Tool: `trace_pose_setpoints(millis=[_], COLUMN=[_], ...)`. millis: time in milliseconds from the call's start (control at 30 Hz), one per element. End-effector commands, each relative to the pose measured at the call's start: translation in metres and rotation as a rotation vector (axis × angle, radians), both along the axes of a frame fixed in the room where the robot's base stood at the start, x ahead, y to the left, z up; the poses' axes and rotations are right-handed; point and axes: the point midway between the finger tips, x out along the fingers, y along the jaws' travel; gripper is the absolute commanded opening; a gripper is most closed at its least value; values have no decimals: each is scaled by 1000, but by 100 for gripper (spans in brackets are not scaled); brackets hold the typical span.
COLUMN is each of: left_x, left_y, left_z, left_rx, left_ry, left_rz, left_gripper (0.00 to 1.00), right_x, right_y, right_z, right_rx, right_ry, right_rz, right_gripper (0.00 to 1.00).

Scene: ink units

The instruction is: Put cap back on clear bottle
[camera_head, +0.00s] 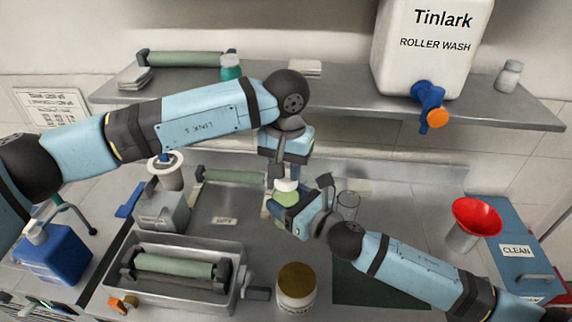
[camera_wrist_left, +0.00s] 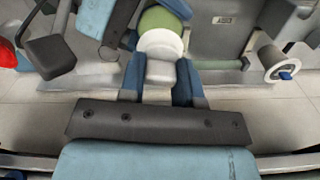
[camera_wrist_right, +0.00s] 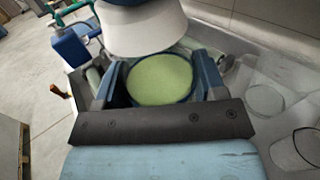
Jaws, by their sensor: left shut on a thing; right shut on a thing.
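The clear bottle (camera_head: 284,198), with green contents, stands at the middle of the bench. My right gripper (camera_head: 296,207) is shut around it from the right. In the right wrist view its round green top (camera_wrist_right: 160,79) shows uncovered between my fingers. My left gripper (camera_head: 285,172) comes from above and is shut on the white cap (camera_head: 286,185). In the left wrist view the cap (camera_wrist_left: 160,44) sits between the fingertips, with the green bottle (camera_wrist_left: 162,20) beyond it. In the right wrist view the cap (camera_wrist_right: 142,30) hangs above the bottle's far side, apart from the green surface.
An empty clear glass (camera_head: 348,206) stands just right of the grippers. A brown-lidded jar (camera_head: 296,285) is in front. A metal tray with a roller (camera_head: 172,266) and a grey jug (camera_head: 160,212) are left. A red funnel (camera_head: 477,217) is right. A shelf (camera_head: 330,97) runs behind.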

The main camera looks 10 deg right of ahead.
Motion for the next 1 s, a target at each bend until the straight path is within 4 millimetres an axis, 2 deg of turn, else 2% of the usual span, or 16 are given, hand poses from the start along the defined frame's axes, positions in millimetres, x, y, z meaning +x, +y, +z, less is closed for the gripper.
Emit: trace_pose_setpoints(millis=[400,433,533,567,867,1000], left_x=[0,0,0,0,0,1], left_y=[0,0,0,0,0,0], left_z=[-9,-9,-8,-8,-6,11], left_rx=[0,0,0,0,0,-1], left_ry=[0,0,0,0,-1,-3], left_rz=[1,1,1,0,0,0], left_gripper=[9,35,58,60,60,60], right_x=[0,0,0,0,0,0], right_y=[0,0,0,0,0,0], right_z=[1,1,1,1,1,2], right_rx=[1,1,1,1,1,1], right_ry=[-2,-2,-2,-2,-2,-2], right_rz=[0,0,0,0,0,0], right_gripper=[16,16,16,16,16,16])
